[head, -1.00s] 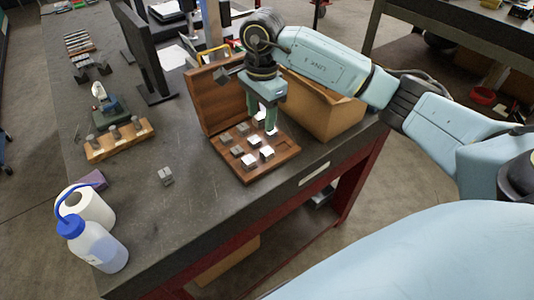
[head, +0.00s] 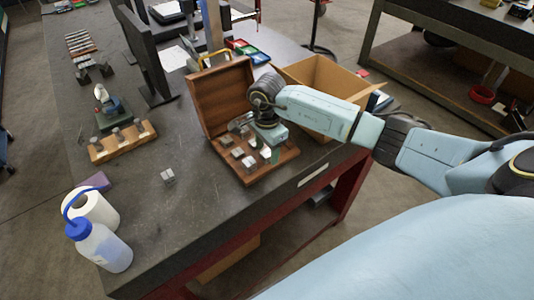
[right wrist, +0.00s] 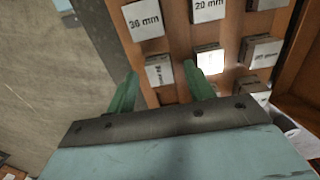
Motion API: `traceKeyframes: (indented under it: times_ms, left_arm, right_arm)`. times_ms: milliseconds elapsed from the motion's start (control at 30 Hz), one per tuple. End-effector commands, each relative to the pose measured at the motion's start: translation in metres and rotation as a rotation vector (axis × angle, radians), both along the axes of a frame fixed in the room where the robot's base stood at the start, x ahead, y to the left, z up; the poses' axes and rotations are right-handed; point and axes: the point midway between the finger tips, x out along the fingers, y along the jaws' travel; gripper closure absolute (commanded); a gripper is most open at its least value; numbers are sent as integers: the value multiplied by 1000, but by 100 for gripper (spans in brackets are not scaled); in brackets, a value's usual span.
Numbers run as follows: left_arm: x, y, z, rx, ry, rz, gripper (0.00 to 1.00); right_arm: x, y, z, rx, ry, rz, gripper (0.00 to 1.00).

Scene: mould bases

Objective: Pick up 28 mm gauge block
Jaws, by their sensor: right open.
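The open wooden case (head: 283,164) on the bench holds several small grey gauge blocks in its tray. My right gripper (right wrist: 162,76) is open, its two green fingers low over the tray. In the right wrist view a gauge block (right wrist: 158,70) with a sideways label stands between the fingertips; its number is too small to read surely, so I cannot tell if it is the 28 mm one. A block labelled 36 mm (right wrist: 143,20) and one labelled 20 mm (right wrist: 208,8) lie beyond. In the head view the wrist hides the fingers and some blocks. My left gripper is not in view.
The raised case lid (head: 222,95) stands behind the tray. A cardboard box (head: 325,80) is close to my right arm. Bench between is clear.

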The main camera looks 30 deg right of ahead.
Motion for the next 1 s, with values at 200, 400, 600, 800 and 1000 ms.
traceKeyframes:
  times_ms: [200, 400, 600, 800, 1000]
  left_arm:
    - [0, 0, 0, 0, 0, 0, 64]
    - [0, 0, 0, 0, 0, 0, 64]
    - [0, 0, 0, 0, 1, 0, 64]
    - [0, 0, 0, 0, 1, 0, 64]
    - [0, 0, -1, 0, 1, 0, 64]
  right_arm:
    - [0, 0, -6, -1, -1, 0, 47]
    - [0, 0, -5, -1, -1, 0, 63]
    - [0, 0, -5, -1, -1, 0, 89]
    - [0, 0, -5, 0, -2, 0, 100]
    - [1, -1, 3, -1, -5, 0, 100]
